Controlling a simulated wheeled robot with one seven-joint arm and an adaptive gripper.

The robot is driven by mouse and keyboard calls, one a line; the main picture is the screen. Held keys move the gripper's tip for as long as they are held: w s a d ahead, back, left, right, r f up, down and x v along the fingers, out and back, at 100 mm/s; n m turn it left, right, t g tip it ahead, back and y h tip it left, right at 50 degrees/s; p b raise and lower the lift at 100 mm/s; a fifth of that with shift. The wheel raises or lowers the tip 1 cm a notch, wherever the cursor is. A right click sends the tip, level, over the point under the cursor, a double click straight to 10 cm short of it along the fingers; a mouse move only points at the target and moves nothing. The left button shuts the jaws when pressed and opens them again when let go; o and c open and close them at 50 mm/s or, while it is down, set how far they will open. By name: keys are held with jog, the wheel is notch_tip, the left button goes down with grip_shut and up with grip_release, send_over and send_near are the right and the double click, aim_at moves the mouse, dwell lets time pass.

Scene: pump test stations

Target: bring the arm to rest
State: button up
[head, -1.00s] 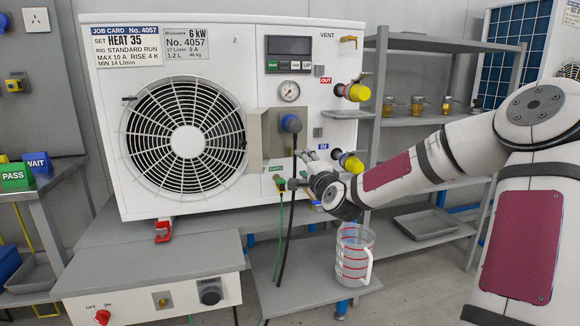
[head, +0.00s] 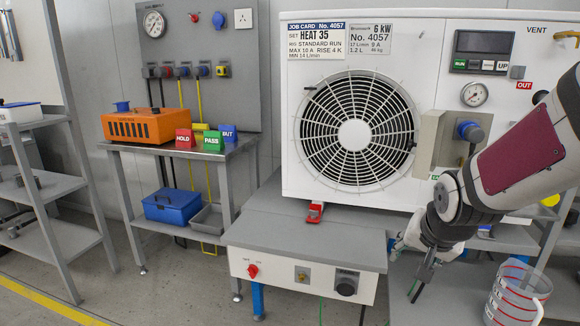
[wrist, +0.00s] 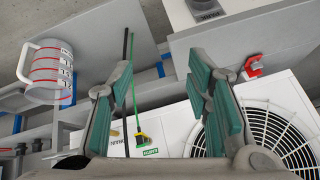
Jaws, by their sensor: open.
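My gripper (wrist: 162,78) is open and empty in the wrist view, its two green-padded fingers apart. In the head view my gripper (head: 418,272) hangs at the lower right, in front of the heat pump unit (head: 300,181). The arm comes in from the right edge and covers the unit's lower right corner. A measuring jug (head: 518,296) with red bands stands to the right of my gripper, apart from it. The jug also shows at the upper left of the wrist view (wrist: 50,72).
The grey bench (head: 300,232) with a red knob is left of my gripper. A side table bears an orange case (head: 146,127) and HOLD, PASS and WAIT blocks (head: 212,140). A shelf rack (head: 50,190) stands far left. The floor between them is clear.

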jog(key=s+a+r+n+g, duration=0.2)
jog(key=s, duration=0.9)
jog(key=s+a+r+n+g+y, duration=0.1)
jog(key=s+a+r+n+g, duration=0.1)
jog(key=s, duration=0.9)
jog(key=s+a+r+n+g, duration=0.1)
jog(key=s+a+n+g, duration=0.1)
jog(key=s, duration=1)
notch_tip(320, 180, up, 33)
jog(key=t+p, duration=0.3)
jog(key=p, duration=2.8)
jog(key=shift+d+r+n+t, duration=0.15)
jog(key=shift+d+n+t, duration=0.05)
jog(key=shift+n+t, duration=0.1)
